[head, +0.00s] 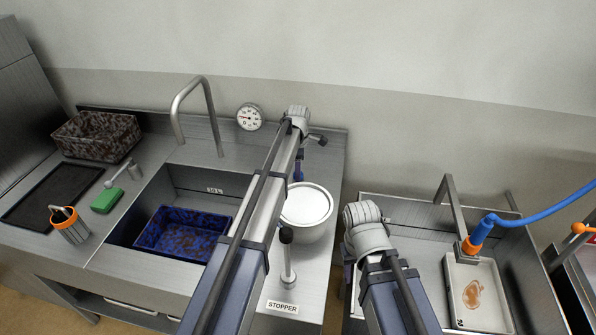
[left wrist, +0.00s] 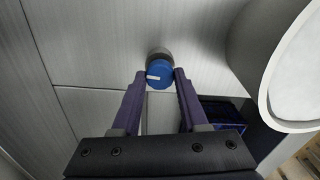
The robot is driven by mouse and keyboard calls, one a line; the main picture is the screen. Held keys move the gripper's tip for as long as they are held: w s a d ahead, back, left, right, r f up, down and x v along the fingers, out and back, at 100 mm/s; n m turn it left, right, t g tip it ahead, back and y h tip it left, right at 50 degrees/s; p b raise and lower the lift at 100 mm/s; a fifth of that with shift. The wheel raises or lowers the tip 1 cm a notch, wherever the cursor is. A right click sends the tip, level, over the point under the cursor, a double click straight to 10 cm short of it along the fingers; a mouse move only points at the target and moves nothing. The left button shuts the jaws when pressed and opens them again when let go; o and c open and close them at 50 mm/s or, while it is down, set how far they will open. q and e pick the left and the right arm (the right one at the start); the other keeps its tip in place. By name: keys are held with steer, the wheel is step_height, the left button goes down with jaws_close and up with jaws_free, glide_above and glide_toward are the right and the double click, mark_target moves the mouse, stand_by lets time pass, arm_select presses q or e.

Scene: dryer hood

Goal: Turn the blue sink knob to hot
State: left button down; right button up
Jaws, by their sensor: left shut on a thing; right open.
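The blue knob (left wrist: 159,73) shows in the left wrist view on a grey metal base, with a white mark on its face pointing left. My left gripper (left wrist: 160,76) is shut on it, with one purple finger touching each side. In the head view my left arm reaches over the right side of the sink counter and hides most of this spot, so I cannot make out the knob there. My right gripper (head: 349,274) is open, mostly hidden behind its own wrist, between the counter and the right-hand basin.
A white-lidded pot (head: 307,204) stands close beside my left gripper. The sink (head: 180,185) holds a blue basket (head: 183,232). A tall faucet (head: 197,100), a wall dial (head: 249,117) and a stopper lever (head: 288,262) are nearby. A blue hose (head: 540,215) hangs at right.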

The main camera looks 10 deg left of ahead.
arm_select(q)
steer(key=shift+n, duration=0.6)
steer(key=shift+c, duration=2.2)
jaws_free()
steer(key=shift+r, duration=0.1)
step_height(320, 180, up, 8)
steer(key=p, duration=0.8)
steer(key=shift+f, duration=0.2)
